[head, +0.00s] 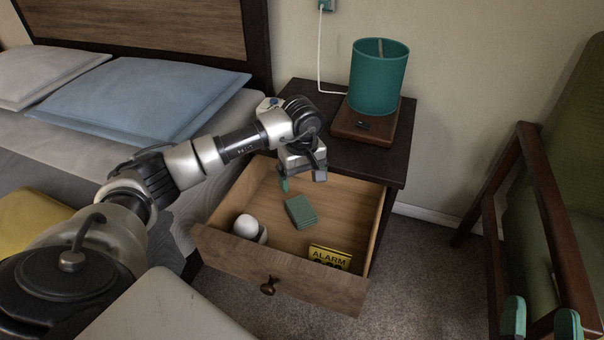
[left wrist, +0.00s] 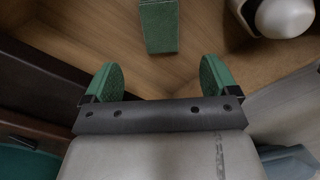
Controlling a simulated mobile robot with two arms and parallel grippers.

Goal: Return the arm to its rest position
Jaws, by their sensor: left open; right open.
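My left gripper (head: 302,180) is over the open nightstand drawer (head: 280,282), its green-padded fingers apart and nothing between them. A green block-like item (head: 301,212) lies on the drawer floor just below and apart from the fingers. In the left wrist view, the open left gripper (left wrist: 159,80) shows with the green item (left wrist: 158,25) beyond its tips. My left arm reaches in across the bed side. My right gripper (head: 541,322) shows only its two green fingertips at the bottom right, spread apart and empty, in front of the chair.
The drawer also holds a white rounded item (head: 249,228) and a yellow-and-black ALARM box (head: 329,257). A teal lamp (head: 378,78) stands on the nightstand top (head: 392,166). The bed (head: 60,140) is left, a wooden-framed green chair (head: 545,200) right. Carpet between is clear.

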